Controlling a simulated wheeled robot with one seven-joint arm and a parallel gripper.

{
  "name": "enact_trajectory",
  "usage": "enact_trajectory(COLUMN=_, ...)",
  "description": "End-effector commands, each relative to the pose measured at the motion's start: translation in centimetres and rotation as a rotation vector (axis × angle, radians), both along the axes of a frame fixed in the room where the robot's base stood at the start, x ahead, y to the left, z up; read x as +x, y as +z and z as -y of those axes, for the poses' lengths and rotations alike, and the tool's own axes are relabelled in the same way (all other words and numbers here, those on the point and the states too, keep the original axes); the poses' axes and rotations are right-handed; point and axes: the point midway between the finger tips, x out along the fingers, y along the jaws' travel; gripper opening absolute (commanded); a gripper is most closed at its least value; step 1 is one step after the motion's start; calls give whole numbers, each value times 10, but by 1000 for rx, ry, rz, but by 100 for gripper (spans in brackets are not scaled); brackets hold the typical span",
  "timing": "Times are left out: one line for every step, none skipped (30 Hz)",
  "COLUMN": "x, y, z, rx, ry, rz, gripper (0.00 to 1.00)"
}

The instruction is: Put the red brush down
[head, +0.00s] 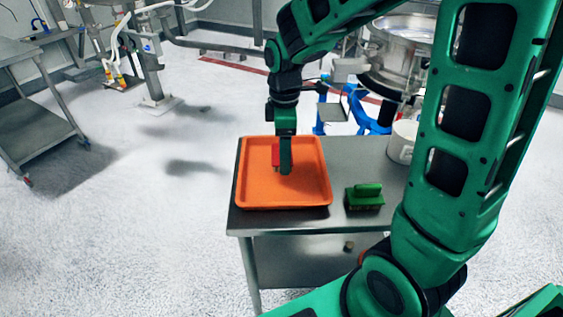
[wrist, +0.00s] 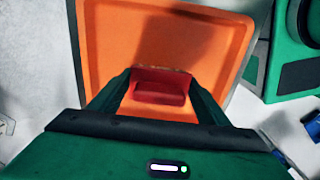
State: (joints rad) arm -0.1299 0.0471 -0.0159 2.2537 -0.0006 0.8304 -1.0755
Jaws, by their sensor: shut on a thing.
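The red brush (wrist: 160,90) is between the fingers of my gripper (wrist: 160,100) in the wrist view. My gripper is shut on it. In the head view my gripper (head: 284,165) points down over the orange tray (head: 315,198), with a small part of the red brush (head: 275,155) showing at its left. The fingers hide most of the brush there. I cannot tell whether the brush touches the tray floor. The tray is otherwise empty and also fills much of the wrist view (wrist: 100,50).
The tray sits on a metal table (head: 285,222). A green brush (head: 364,196) stands on the table right of the tray. A white container (head: 402,141) is at the table's right rear, near the steel sifter (head: 400,50). A grey cart (head: 35,95) stands far left.

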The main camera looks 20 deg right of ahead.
Motion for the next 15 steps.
enact_trajectory(x=1, y=-2, z=0, rx=0, ry=0, rz=0, gripper=49)
enact_trajectory(x=2, y=-4, z=0, rx=0, ry=0, rz=-1, gripper=49)
enact_trajectory(x=2, y=-8, z=0, rx=-1, ry=0, rz=-1, gripper=49)
enact_trajectory(x=2, y=-11, z=0, rx=0, ry=0, rz=-2, gripper=49)
enact_trajectory(x=2, y=-16, z=0, rx=0, ry=0, rz=-3, gripper=49)
enact_trajectory(x=2, y=-22, z=0, rx=0, ry=0, rz=-2, gripper=49)
enact_trajectory(x=1, y=-26, z=0, rx=-1, ry=0, rz=-4, gripper=49)
enact_trajectory(x=1, y=-30, z=0, rx=-1, ry=0, rz=-4, gripper=49)
enact_trajectory(x=1, y=-34, z=0, rx=0, ry=0, rz=-2, gripper=49)
enact_trajectory(x=1, y=-37, z=0, rx=0, ry=0, rz=-2, gripper=49)
enact_trajectory(x=2, y=-39, z=0, rx=0, ry=0, rz=-1, gripper=49)
enact_trajectory(x=2, y=-40, z=0, rx=0, ry=0, rz=0, gripper=49)
enact_trajectory(x=2, y=-41, z=0, rx=1, ry=0, rz=1, gripper=49)
enact_trajectory(x=2, y=-41, z=0, rx=1, ry=0, rz=1, gripper=49)
enact_trajectory(x=2, y=-41, z=0, rx=0, ry=0, rz=2, gripper=49)
